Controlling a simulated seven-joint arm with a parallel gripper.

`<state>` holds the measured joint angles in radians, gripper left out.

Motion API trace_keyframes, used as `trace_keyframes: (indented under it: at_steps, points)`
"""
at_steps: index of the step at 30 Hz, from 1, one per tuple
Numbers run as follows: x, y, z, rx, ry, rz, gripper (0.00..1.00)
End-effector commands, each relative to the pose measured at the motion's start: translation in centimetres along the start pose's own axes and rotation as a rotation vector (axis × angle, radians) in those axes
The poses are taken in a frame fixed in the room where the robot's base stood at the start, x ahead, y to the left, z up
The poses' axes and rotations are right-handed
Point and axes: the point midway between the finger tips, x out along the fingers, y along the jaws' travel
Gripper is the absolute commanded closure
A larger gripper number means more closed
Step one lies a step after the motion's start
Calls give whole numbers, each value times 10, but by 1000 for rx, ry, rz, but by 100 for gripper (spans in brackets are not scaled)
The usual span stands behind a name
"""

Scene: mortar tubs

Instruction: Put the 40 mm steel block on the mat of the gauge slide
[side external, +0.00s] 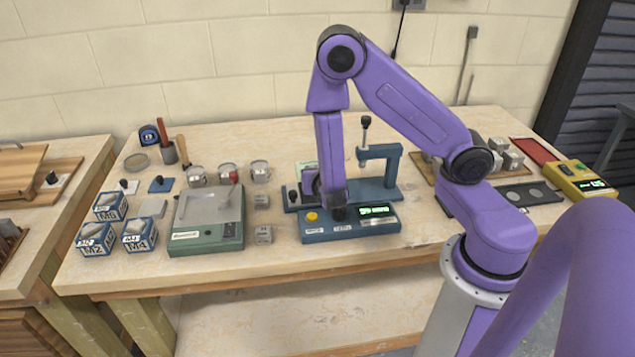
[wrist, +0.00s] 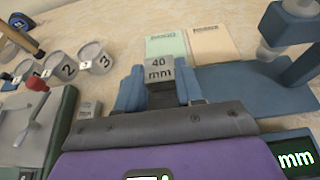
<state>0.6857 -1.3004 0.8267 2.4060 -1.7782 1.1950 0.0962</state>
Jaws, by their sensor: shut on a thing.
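The grey steel block marked "40 mm" (wrist: 158,70) is between the two blue fingers of my gripper (wrist: 159,88) in the wrist view, its labelled face up. The arm hides the block there. The gauge's blue base and upright (side external: 388,170) stand just right of my gripper, with a black-topped plunger. The base also shows in the wrist view (wrist: 235,88). I cannot make out the slide's mat, or whether the block touches anything beneath.
Left of the gauge stand a green scale (side external: 207,235) and two small steel blocks (side external: 262,201). Several labelled cups (side external: 228,173) stand behind the scale. Blue-edged boxes (side external: 140,233) are at far left. A yellow meter (side external: 580,180) is at right. Two cards (wrist: 166,46) lie behind the block.

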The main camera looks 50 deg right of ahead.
Motion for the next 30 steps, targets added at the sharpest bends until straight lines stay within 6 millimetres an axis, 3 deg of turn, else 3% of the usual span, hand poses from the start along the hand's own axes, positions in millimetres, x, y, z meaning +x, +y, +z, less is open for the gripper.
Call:
trace_keyframes:
  at_steps: [9,23,24,26,30]
  points:
    - [14,1,-27,-2,-2,-1,100]
    - [15,1,-32,0,-2,0,100]
    - [16,1,-33,0,0,-1,60]
    - [16,1,-32,0,0,0,40]
    - [16,1,-32,0,0,0,38]
